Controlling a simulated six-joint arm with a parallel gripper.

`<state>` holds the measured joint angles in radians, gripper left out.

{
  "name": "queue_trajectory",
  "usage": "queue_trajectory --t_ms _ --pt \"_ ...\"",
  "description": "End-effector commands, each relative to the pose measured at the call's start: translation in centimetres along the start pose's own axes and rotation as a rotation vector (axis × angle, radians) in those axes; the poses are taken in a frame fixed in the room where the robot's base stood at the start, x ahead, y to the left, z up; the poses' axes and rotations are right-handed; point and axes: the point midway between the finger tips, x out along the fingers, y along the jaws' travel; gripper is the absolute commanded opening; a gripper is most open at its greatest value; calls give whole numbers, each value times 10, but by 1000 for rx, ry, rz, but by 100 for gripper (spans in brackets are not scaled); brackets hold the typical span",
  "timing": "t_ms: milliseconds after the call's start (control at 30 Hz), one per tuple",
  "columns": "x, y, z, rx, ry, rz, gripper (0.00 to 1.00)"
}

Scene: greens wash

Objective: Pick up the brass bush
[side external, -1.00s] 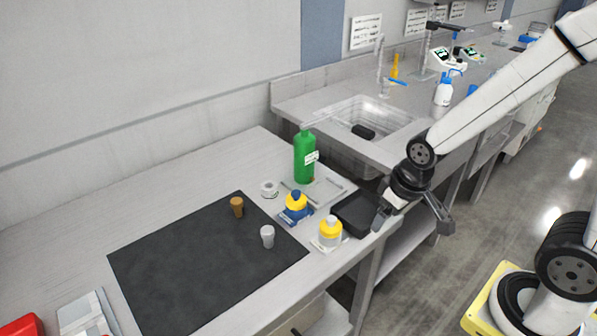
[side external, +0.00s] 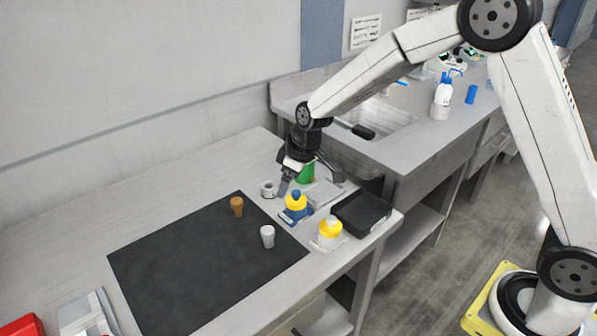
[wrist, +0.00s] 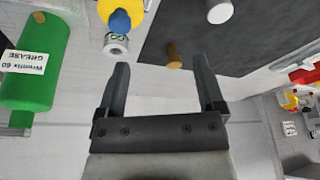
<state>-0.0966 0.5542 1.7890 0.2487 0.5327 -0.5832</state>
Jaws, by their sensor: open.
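The brass bush (side external: 237,207) is a small brown-gold cylinder standing upright near the far edge of the black mat (side external: 190,270). In the wrist view the bush (wrist: 173,55) lies ahead of my gripper, between the lines of the two fingers and apart from them. My gripper (wrist: 160,72) is open and empty. In the side view my gripper (side external: 284,185) is above the bench, to the right of the bush and near the green bottle. A silver cylinder (side external: 267,236) stands on the mat nearer the front; it shows in the wrist view (wrist: 219,10).
A green grease bottle (wrist: 35,62) stands close to my gripper. A small white roll (side external: 268,189), a yellow-and-blue bottle (side external: 295,204), a yellow-and-white bottle (side external: 330,231) and a black tray (side external: 361,213) stand right of the mat.

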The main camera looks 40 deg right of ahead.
Motion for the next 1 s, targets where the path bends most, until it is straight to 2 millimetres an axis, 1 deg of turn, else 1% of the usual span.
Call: queue_trajectory --t_ms 33,200,300,433,600,833,1000 --pt "8 0 -12 -30 6 -11 88" --pt "32 -2 -49 -135 33 -45 88" --pt "44 -5 -67 -193 51 -63 88" --pt "56 -8 -84 -249 71 -80 88" --pt "63 -10 -94 -284 84 -91 88" --pt "66 -11 -95 -290 85 -92 88" --pt "76 -12 -96 -289 85 -92 88"
